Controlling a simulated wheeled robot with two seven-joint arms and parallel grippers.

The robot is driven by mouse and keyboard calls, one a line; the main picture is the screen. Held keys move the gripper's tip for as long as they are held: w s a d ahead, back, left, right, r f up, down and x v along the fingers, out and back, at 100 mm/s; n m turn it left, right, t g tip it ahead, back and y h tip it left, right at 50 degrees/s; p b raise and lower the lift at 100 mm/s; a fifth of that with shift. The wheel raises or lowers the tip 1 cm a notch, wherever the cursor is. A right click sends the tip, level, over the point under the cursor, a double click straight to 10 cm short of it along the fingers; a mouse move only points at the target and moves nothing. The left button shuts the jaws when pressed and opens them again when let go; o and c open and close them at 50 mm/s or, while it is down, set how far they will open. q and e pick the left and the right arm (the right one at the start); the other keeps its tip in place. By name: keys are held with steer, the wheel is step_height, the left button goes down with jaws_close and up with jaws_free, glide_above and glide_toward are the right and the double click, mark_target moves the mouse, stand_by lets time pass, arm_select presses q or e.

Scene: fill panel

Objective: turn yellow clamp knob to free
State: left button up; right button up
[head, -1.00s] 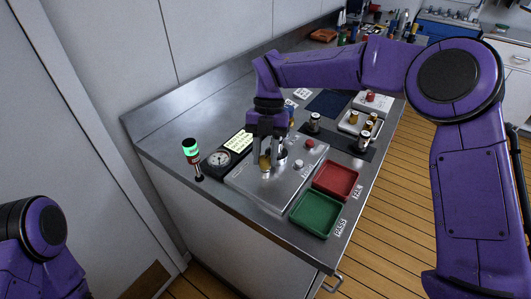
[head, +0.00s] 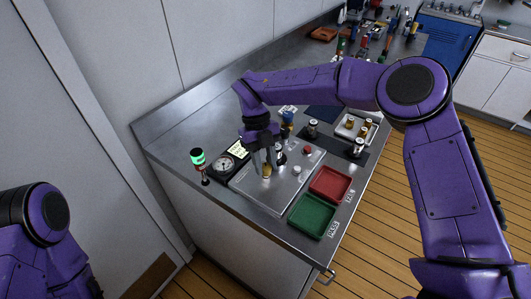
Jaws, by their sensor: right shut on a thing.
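The fill panel (head: 250,187) is a grey metal plate on the steel counter. The small yellow clamp knob (head: 267,170) stands on it, partly hidden by my fingers. My right gripper (head: 267,169) points down at the panel with its fingers shut on the yellow knob. Which way the knob is turned is too small to tell. My left arm shows at the lower left, but its gripper is out of the frame.
A red knob (head: 307,149) and a pale knob (head: 296,170) stand on the panel. A gauge (head: 221,163) and a green-lit lamp (head: 198,158) are at its left. A red tray (head: 330,184) and a green tray (head: 313,216) lie at its right.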

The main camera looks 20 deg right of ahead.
steer(key=n+p, duration=0.1)
steer(key=n+h+p, duration=0.1)
steer(key=shift+a+r+n+t, duration=0.1)
steer(key=shift+r+n+t, duration=0.2)
steer(key=shift+n, duration=0.1)
steer(key=shift+f+n+h+p, duration=0.2)
steer(key=shift+n+h+p, duration=0.3)
steer(key=shift+n+p, duration=0.75)
steer(key=shift+n+t, duration=0.3)
steer(key=shift+n, duration=0.15)
steer(key=o, duration=1.1)
steer(key=shift+f, duration=0.1)
steer(key=shift+c, duration=0.2)
steer(key=shift+a+b, duration=0.1)
steer(key=shift+b, duration=0.2)
steer(key=b+v, duration=0.2)
steer(key=v, duration=0.8)
steer(key=shift+r, duration=0.25)
steer(key=shift+a, duration=0.15)
